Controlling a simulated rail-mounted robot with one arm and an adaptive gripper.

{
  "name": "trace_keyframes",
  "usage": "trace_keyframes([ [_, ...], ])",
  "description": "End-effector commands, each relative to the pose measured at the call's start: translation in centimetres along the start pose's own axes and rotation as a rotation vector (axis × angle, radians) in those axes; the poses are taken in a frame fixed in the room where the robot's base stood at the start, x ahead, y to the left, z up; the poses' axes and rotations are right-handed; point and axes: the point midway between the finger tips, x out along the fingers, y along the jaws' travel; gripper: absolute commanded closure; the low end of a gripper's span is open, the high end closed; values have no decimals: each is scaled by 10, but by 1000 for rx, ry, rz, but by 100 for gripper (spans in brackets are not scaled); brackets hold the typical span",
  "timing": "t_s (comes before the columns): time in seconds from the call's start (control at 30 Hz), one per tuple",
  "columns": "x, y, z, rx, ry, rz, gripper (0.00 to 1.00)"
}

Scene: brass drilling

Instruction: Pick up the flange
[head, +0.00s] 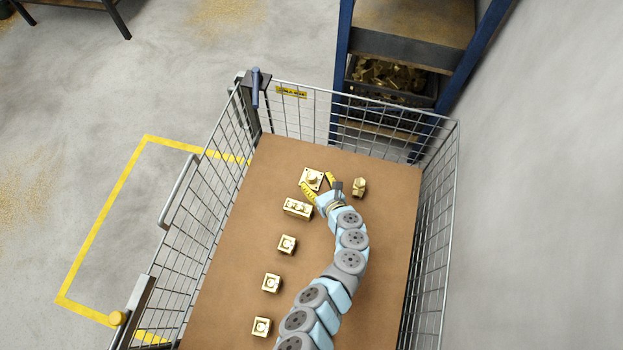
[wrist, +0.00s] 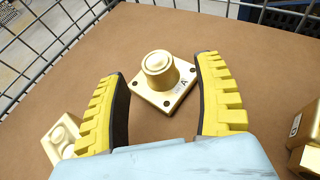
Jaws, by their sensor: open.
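The flange (head: 311,176) is a brass square plate with corner holes and a round raised boss. It lies flat on the brown board near the far end of the cage cart. In the wrist view the flange (wrist: 161,76) sits ahead, between the two yellow ribbed fingers. My gripper (wrist: 160,68) is open, with one finger on each side and a visible gap to the flange on both. In the head view my gripper (head: 316,180) reaches in from the near right, its fingers partly overlapping the flange's edge.
A brass block (head: 297,208) lies close to the left finger, and a brass fitting (head: 359,187) stands right of the gripper. More brass blocks (head: 287,244) line the board's left side. Wire mesh walls (head: 437,220) enclose the board (head: 225,270). A shelf (head: 415,50) stands beyond.

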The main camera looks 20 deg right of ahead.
Motion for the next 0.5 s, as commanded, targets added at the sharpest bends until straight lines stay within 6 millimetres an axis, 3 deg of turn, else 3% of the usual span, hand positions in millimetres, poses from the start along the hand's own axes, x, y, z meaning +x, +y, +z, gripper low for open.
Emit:
trace_keyframes([
  [0.1,20,4,-3,-1,-3,1,32],
  [0.23,32,2,-1,-2,-2,1,32],
  [0.5,37,2,1,-1,0,-2,32],
])
